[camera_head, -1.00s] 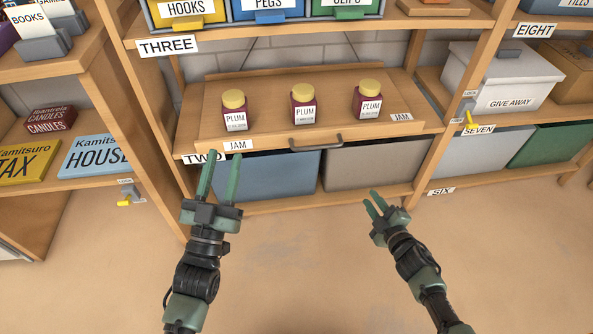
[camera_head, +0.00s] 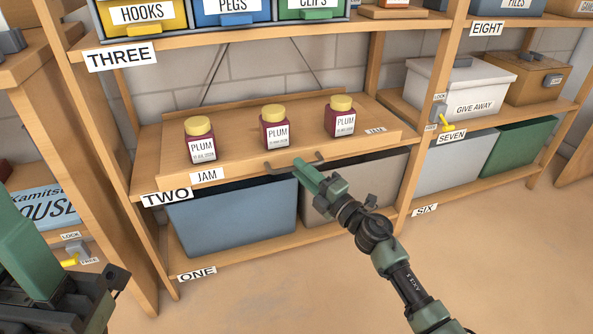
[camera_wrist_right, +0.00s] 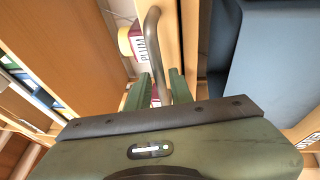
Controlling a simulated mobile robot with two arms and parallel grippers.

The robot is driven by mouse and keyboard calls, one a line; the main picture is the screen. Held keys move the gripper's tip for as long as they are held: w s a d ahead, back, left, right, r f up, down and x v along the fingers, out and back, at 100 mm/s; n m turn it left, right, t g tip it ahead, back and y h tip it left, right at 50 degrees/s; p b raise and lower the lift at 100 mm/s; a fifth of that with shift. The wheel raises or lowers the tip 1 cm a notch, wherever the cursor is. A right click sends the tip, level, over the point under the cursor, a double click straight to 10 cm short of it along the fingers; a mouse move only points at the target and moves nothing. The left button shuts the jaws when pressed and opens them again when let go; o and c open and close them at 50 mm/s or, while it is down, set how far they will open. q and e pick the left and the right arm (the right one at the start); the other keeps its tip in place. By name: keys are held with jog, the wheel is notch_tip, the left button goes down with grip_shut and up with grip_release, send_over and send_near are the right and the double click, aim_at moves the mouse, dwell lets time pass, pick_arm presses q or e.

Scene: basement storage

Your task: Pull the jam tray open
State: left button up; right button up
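The wooden jam tray (camera_head: 236,166) sits on the shelf marked TWO, with a JAM label at its front left. Three dark red plum jars with yellow lids stand on it: left (camera_head: 201,146), middle (camera_head: 275,132) and right (camera_head: 341,121). Its dark metal handle (camera_head: 269,168) is at the front middle; the handle also shows in the right wrist view (camera_wrist_right: 153,30). My right gripper (camera_head: 302,169) is at the handle, its green fingers (camera_wrist_right: 160,90) apart with the bar between them. A firm grip does not show. My left gripper (camera_head: 30,250) is close at lower left, partly cut off.
A blue bin (camera_head: 235,215) and a grey bin (camera_head: 355,190) stand below the tray. A shelf post (camera_head: 425,130) is to the right, with a yellow lock lever (camera_head: 444,124) beside it. The floor (camera_head: 300,300) in front is clear.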

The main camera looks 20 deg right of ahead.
jog(key=shift+x, duration=1)
grip_shut()
jog(key=shift+f, duration=0.1)
dwell(0.6)
